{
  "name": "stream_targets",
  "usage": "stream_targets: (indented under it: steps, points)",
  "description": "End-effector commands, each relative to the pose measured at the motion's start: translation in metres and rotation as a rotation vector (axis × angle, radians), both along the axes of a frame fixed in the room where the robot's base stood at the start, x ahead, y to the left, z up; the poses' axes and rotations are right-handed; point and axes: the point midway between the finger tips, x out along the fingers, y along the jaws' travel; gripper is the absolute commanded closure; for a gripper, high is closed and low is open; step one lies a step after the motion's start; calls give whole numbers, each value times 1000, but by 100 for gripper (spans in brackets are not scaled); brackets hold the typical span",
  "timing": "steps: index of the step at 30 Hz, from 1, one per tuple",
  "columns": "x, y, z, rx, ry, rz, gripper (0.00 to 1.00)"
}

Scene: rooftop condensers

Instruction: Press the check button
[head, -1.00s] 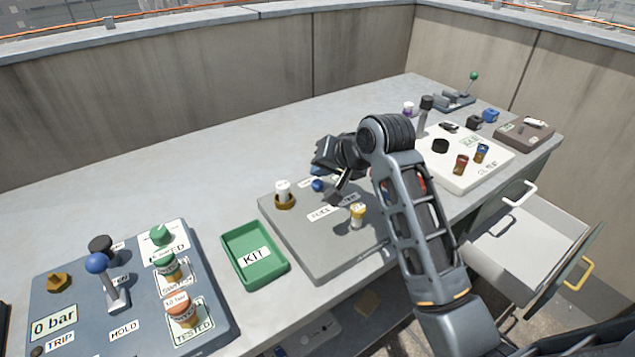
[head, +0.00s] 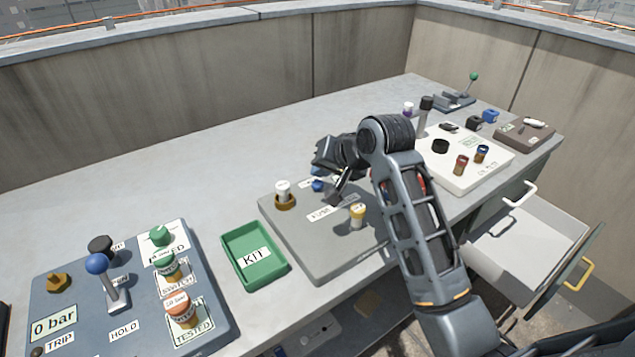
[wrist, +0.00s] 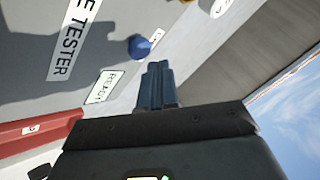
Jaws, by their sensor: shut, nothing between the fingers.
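The grey fuse tester panel (head: 300,235) lies on the counter, with a round blue button (head: 317,186) near its far edge. In the wrist view the blue button (wrist: 139,46) sits beside a small white label too blurred to read. In the head view my arm partly hides the panel's right side.
On the panel stand a white-topped post (head: 283,188) and a yellow-capped fuse (head: 357,214). A white panel (head: 490,160) and an open drawer (head: 535,235) lie right. The counter behind is clear.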

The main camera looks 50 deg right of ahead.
Motion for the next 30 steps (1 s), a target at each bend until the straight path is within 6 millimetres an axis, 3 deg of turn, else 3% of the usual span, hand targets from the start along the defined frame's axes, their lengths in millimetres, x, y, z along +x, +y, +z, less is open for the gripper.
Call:
stream_targets:
  steps: [30]
  points:
    - [0,0,-8,0,0,0,100]
